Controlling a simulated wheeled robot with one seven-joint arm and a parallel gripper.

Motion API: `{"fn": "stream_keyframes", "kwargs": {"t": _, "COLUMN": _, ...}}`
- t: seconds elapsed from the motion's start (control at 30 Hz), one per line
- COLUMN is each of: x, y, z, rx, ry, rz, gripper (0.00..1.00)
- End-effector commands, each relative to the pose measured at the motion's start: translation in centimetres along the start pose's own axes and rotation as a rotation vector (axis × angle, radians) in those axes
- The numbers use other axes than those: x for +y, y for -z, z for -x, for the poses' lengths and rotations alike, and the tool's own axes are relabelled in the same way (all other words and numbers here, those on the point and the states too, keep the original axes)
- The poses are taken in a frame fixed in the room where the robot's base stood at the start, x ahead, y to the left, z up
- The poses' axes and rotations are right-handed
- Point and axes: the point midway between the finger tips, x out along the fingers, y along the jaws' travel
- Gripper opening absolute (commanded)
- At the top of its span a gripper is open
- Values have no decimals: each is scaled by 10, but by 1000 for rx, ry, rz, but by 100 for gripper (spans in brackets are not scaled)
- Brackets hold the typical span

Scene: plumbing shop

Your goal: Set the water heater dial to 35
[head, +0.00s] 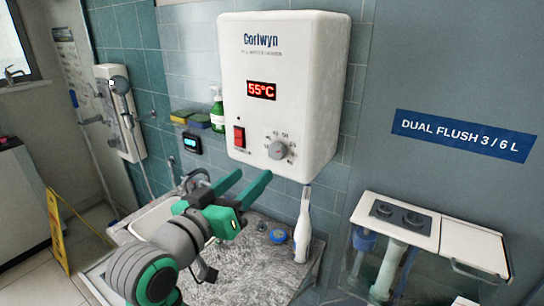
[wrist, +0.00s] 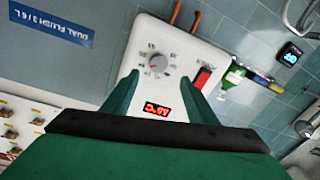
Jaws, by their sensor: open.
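The white water heater (head: 310,100) hangs on the tiled wall, with a red display (head: 262,91) reading 55°C in the head view. Its grey round dial (head: 278,150) sits low on the front, ringed by small numbers too small to read surely. A red switch (head: 239,137) is left of it. My gripper (head: 254,174) is open and empty, below and in front of the dial. In the wrist view the heater appears upside down. The dial (wrist: 158,62) shows beyond and between the fingertips (wrist: 165,80), apart from them.
A green bottle (head: 217,112) and sponges (head: 190,118) are left of the heater. A white bottle (head: 302,230) and a blue round item (head: 279,236) stand on the counter below. A cistern display (head: 430,235) is at right. The space before the dial looks clear.

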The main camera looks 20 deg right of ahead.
Motion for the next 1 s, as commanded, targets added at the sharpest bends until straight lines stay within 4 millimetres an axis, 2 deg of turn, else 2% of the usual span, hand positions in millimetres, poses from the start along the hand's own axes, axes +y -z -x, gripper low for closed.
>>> {"fn": "stream_keyframes", "kwargs": {"t": 0.13, "x": 4, "y": 5, "z": -4, "rx": -8, "ry": -9, "rz": -12, "gripper": 53}}
{"fn": "stream_keyframes", "kwargs": {"t": 0.27, "x": 4, "y": 4, "z": -19, "rx": -9, "ry": -10, "rz": -10, "gripper": 53}}
{"fn": "stream_keyframes", "kwargs": {"t": 0.7, "x": 4, "y": 4, "z": -91, "rx": -8, "ry": -8, "rz": -10, "gripper": 53}}
{"fn": "stream_keyframes", "kwargs": {"t": 1.0, "x": 4, "y": 4, "z": -108, "rx": -7, "ry": -8, "rz": -11, "gripper": 53}}
